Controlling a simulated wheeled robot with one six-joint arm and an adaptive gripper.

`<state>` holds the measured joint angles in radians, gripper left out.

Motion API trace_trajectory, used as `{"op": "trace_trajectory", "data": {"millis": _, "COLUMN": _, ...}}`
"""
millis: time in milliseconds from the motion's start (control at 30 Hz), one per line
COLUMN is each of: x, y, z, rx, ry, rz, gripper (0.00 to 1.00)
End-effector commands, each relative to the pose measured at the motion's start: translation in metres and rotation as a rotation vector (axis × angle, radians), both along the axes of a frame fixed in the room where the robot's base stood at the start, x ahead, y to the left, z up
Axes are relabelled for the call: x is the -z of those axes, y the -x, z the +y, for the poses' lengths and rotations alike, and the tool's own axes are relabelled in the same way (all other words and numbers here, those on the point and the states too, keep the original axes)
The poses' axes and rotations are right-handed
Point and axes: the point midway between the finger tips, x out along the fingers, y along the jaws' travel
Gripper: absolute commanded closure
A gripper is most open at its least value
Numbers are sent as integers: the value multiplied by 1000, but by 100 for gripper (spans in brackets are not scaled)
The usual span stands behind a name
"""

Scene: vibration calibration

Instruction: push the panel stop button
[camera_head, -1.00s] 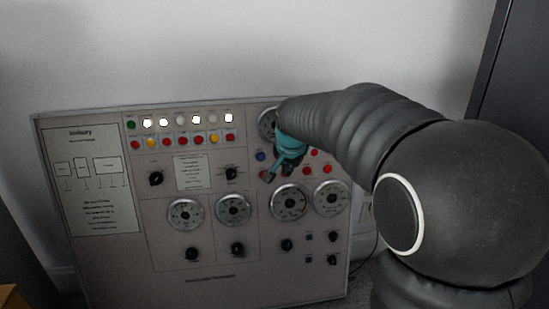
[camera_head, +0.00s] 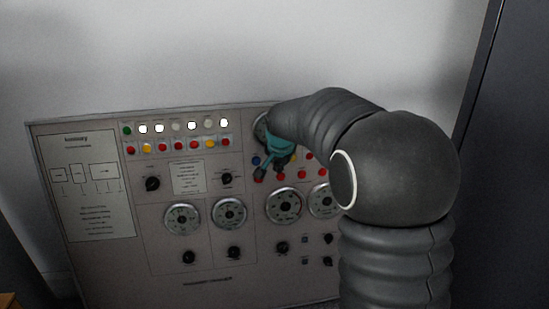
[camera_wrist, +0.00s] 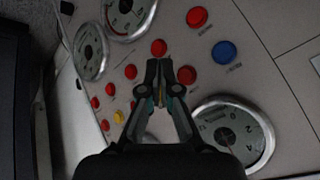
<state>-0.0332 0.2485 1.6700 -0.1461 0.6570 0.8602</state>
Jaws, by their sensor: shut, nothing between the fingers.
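The grey control panel (camera_head: 205,292) leans against the wall in the head view, with rows of coloured buttons, lamps, dials and knobs. My gripper (camera_head: 268,172) is shut and empty, in front of the button group at the panel's upper right. In the wrist view my gripper's fingertips (camera_wrist: 168,66) lie between a red button (camera_wrist: 158,48) and another red button (camera_wrist: 187,75). A third red button (camera_wrist: 197,17) and a blue button (camera_wrist: 223,51) are farther up and right. The labels are too small to read, so I cannot tell which is the stop button. Contact cannot be made out.
Round dials (camera_head: 283,204) sit just below the gripper, and black knobs (camera_head: 234,252) below those. In the wrist view a large dial (camera_wrist: 253,145) is near the right finger. A dark cabinet (camera_head: 500,150) stands at the right. My arm hides the panel's right edge.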

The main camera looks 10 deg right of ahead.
Motion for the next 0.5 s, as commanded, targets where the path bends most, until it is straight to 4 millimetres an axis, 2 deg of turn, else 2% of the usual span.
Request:
{"op": "trace_trajectory", "data": {"millis": 200, "x": 4, "y": -23, "z": 0, "rx": 0, "ry": 0, "rz": 1, "gripper": 100}}
{"op": "trace_trajectory", "data": {"millis": 500, "x": 7, "y": -34, "z": 0, "rx": 0, "ry": 1, "rz": 1, "gripper": 100}}
